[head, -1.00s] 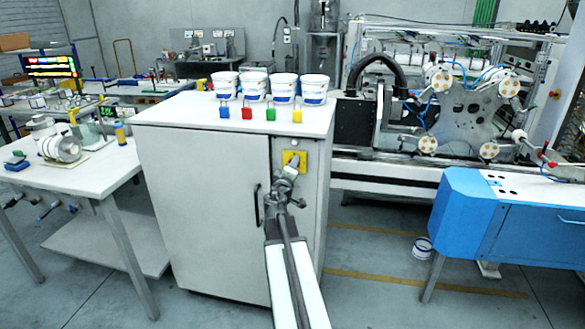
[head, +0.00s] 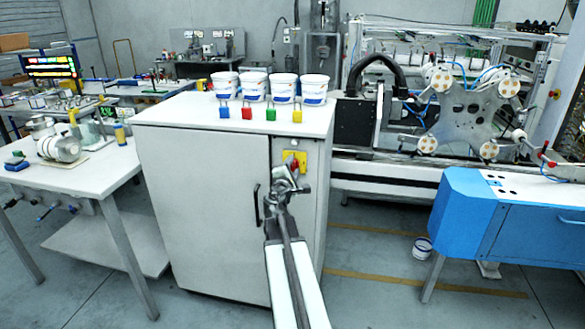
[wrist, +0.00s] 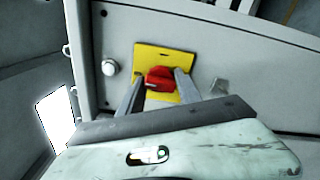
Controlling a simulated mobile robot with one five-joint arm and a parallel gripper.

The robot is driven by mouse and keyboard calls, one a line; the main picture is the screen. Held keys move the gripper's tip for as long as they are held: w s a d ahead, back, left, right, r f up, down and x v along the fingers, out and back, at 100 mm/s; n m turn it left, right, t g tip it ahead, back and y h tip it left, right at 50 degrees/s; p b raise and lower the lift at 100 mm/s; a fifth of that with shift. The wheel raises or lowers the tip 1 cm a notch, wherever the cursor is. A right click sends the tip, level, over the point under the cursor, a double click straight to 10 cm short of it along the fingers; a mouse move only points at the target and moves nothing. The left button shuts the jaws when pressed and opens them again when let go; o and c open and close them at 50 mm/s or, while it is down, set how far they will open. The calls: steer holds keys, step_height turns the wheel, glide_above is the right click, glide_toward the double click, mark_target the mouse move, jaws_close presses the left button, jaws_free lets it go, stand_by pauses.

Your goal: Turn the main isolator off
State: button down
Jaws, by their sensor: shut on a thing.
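The main isolator is a red handle (head: 295,163) on a yellow plate (head: 302,155), on the front panel of the grey cabinet (head: 200,205). In the wrist view the red handle (wrist: 159,76) stands out from the yellow plate (wrist: 150,54). My gripper (wrist: 160,86) has one finger on each side of the handle and is shut on it. In the head view my gripper (head: 291,170) covers part of the handle and the plate's lower left.
The cabinet door handle (head: 257,205) is left of my arm. A white table (head: 75,175) stands at left and a blue machine (head: 490,220) at right.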

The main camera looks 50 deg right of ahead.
steer(key=shift+n, duration=0.4)
steer(key=c, duration=0.9)
jaws_free()
